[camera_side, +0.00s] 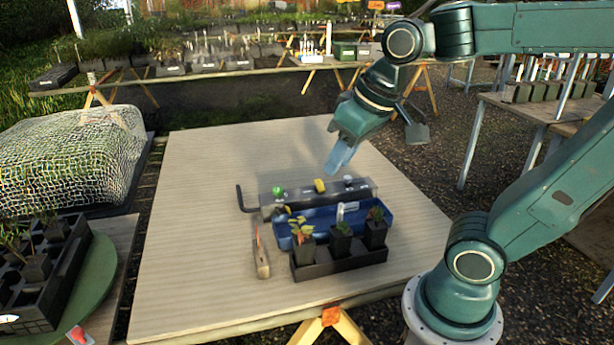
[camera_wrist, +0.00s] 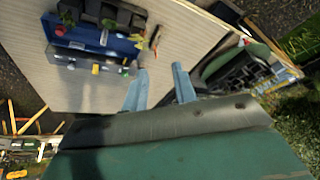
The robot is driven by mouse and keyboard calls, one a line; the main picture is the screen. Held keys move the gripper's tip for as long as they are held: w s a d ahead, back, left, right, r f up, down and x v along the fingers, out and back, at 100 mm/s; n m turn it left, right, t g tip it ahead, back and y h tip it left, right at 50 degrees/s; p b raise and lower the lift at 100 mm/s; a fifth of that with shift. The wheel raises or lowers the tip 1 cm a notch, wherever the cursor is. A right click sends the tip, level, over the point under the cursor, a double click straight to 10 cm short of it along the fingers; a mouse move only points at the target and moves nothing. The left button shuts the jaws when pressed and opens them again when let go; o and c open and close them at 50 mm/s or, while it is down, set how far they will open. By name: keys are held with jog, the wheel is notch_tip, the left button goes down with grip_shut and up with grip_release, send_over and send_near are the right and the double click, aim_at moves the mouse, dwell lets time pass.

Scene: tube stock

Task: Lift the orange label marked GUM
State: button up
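I cannot make out any lettering that reads GUM. Small orange-red marks show among the plants and the blue tray (camera_side: 325,212) in the side view, too small to tell label from leaf. The blue tray also shows in the wrist view (camera_wrist: 80,39), with a white upright piece in it. My gripper (camera_side: 338,168) hangs above the table, higher than the tray and behind it. In the wrist view its two fingers (camera_wrist: 160,78) are apart with nothing between them.
A black tray (camera_side: 338,267) holds three potted plants at the front. A wooden-handled tool (camera_side: 263,262) lies to its left. A grey rack (camera_side: 350,191) with green, yellow and white pieces stands behind the blue tray. The tabletop's left and back (camera_side: 215,180) are clear.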

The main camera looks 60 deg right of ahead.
jog(key=w+d+f+m+g, duration=0.1)
jog(key=w+f+m, duration=0.1)
jog(key=w, duration=0.6)
jog(key=w+d+f+m+g, duration=0.1)
jog(key=w+d+f+m, duration=0.15)
jog(key=w, duration=0.45)
jog(key=w+d+f+m+g, duration=0.2)
jog(key=w+f+m, duration=0.1)
jog(key=w+f, duration=0.7)
notch_tip(320, 180, down, 4)
jog(key=shift+w+d+r+g, duration=0.2)
jog(key=shift+d+r+g, duration=0.1)
jog(key=shift+d, duration=0.1)
jog(key=shift+f, duration=0.1)
jog(key=shift+f, duration=4.2)
jog(key=shift+f, duration=0.15)
jog(key=shift+d+f, duration=0.1)
jog(key=shift+f, duration=2.35)
